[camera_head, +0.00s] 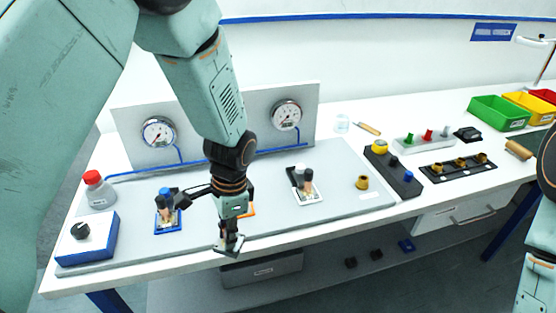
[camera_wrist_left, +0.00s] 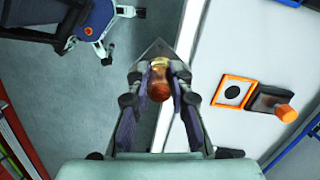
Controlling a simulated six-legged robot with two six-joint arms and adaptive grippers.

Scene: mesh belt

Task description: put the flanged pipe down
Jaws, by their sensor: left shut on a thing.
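My left gripper (camera_head: 229,245) hangs at the front edge of the bench in the head view. In the left wrist view, my left gripper (camera_wrist_left: 160,85) is shut on the flanged pipe (camera_wrist_left: 159,91), a short copper-brown piece with a brass-coloured part at its far end. The pipe is held over the floor side of the bench edge in that view. The fingers hide the pipe in the head view. An orange-framed square (camera_wrist_left: 221,102) with a black disc lies on the bench, right of the gripper and apart from it. My right gripper is out of view.
A black holder with an orange knob (camera_wrist_left: 286,113) stands beside the orange square. A blue-framed station (camera_head: 168,228) is left of the gripper and a white-framed station (camera_head: 305,196) right. Two gauges (camera_head: 159,132) are on the back panel. A brass fitting (camera_head: 362,183) stands farther right.

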